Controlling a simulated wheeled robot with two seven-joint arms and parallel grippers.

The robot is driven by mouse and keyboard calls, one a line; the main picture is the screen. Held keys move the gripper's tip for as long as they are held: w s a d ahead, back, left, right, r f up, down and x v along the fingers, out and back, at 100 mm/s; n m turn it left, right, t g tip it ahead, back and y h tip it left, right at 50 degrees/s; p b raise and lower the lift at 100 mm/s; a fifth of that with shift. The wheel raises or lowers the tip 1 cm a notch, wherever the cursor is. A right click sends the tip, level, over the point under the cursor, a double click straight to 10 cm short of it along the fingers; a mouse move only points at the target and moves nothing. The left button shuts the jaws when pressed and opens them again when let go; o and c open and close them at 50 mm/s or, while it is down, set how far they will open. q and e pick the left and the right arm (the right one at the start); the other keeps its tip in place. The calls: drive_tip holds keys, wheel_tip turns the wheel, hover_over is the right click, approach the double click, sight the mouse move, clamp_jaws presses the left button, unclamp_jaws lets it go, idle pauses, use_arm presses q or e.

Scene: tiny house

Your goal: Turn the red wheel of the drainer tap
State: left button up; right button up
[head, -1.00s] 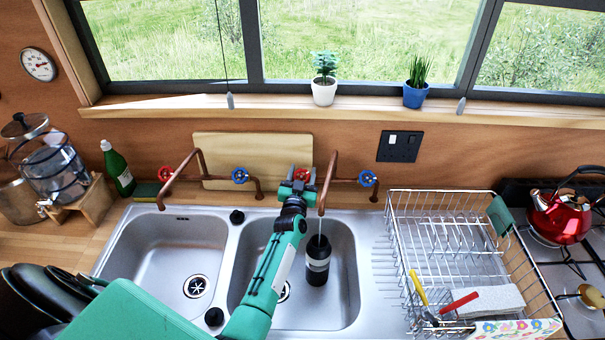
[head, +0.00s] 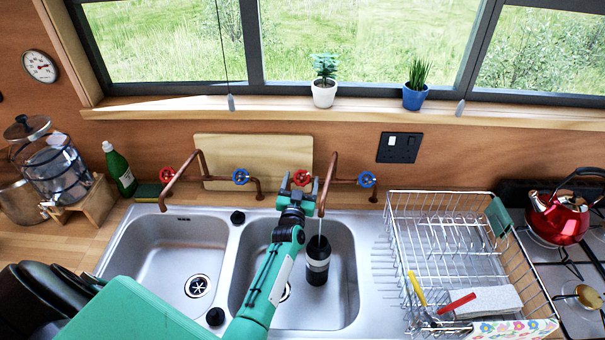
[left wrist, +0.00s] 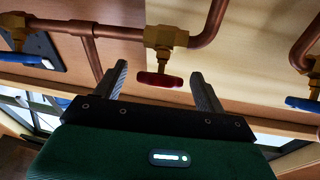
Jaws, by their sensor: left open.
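The drainer tap is a copper pipe (head: 330,172) with a red wheel (head: 301,177) on its left and a blue wheel (head: 367,179) on its right. My left gripper (head: 299,186) is open at the red wheel, seen from above in the head view. In the left wrist view, the red wheel (left wrist: 160,80) sits between the two spread fingertips (left wrist: 160,76), with a gap on each side. It hangs under a brass valve (left wrist: 165,42). My right gripper is not in view.
A black cup (head: 318,262) stands in the right basin under the spout, with a thin pale stream above it. Another tap with a red wheel (head: 167,175) and blue wheel (head: 240,176) is to the left. A wire drainer (head: 440,197) stands to the right.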

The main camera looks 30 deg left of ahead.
use_arm(q)
drive_tip(key=p+v, duration=0.3)
drive_tip(key=v, duration=0.8)
idle(6.9)
